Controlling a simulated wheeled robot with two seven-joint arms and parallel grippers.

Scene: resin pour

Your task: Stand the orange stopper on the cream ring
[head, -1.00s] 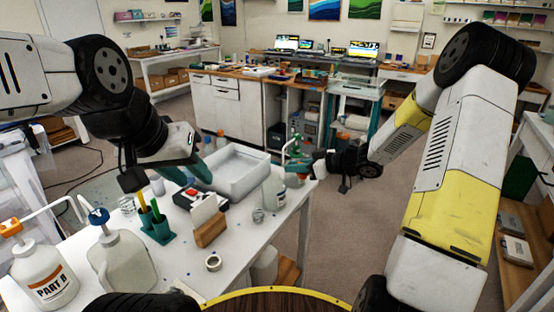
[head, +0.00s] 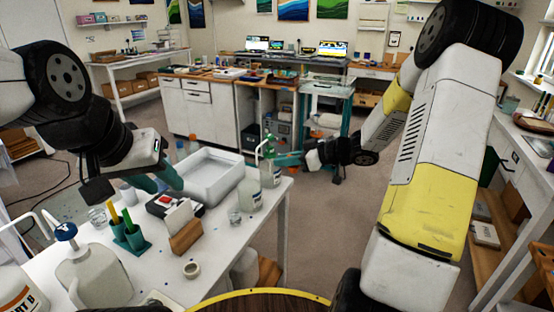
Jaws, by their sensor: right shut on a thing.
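The cream ring (head: 191,269) lies flat on the white table near its front edge, with bare tabletop around it. My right gripper (head: 279,160) is at the table's far right corner, beside the bottles and well away from the ring. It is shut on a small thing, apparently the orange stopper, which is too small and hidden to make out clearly. My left gripper (head: 158,181) is above the table by the pale tray, its teal fingers apart and nothing seen between them.
A pale tray (head: 213,171) stands at the back of the table. A wooden card holder (head: 185,237), a teal pen cup (head: 130,238), a clear cup (head: 235,217) and a white bottle (head: 249,194) stand behind the ring. A large pump jug (head: 95,275) is at left.

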